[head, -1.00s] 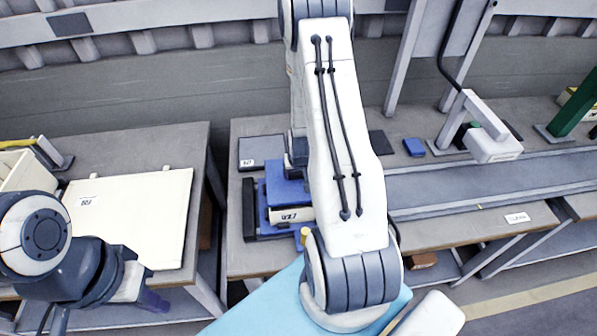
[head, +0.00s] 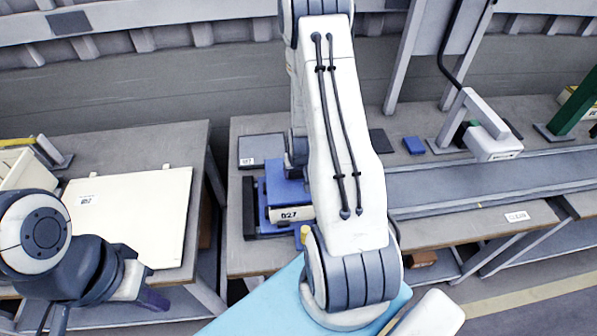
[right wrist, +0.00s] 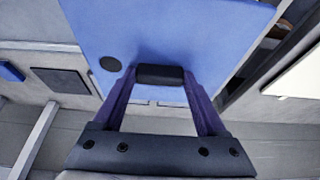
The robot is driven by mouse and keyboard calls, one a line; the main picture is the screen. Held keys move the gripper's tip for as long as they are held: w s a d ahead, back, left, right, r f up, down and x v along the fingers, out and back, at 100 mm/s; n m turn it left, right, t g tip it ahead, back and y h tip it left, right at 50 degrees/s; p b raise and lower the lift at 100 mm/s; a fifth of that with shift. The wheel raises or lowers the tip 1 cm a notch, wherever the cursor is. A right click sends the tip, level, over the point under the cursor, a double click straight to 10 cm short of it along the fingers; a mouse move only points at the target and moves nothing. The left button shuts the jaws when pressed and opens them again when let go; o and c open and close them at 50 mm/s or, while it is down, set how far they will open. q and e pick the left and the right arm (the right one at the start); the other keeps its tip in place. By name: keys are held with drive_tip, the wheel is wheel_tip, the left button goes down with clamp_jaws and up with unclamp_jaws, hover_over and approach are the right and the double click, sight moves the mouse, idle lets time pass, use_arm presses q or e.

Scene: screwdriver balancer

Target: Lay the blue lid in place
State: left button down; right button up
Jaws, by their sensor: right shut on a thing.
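The blue lid (head: 283,185) is at the middle bench in the head view, partly behind my right arm. It fills much of the right wrist view (right wrist: 195,40), with a dark round spot and a black handle (right wrist: 160,74). My right gripper (right wrist: 160,84) is shut on this handle. In the head view its fingers are hidden behind the arm. Just below the lid is a pale front with a label (head: 291,214). Whether the lid rests or hovers, I cannot tell. My left gripper (head: 150,297) is near the left bench's front edge; its finger gap is not clear.
A cream board (head: 130,215) lies on the left bench. A gap separates that bench from the middle one. A dark flat plate (head: 262,150) lies behind the lid. A small blue block (head: 413,145) and a grey conveyor (head: 480,185) are to the right.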

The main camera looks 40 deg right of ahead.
drive_tip(key=shift+f+b, duration=0.85)
idle(1.1)
idle(0.4)
drive_tip(key=o, duration=1.6)
drive_tip(key=shift+s+r, duration=0.15)
drive_tip(key=shift+r, duration=0.4)
drive_tip(key=shift+b+v, duration=0.5)
drive_tip(key=shift+v, duration=4.2)
drive_tip(key=shift+a, duration=0.1)
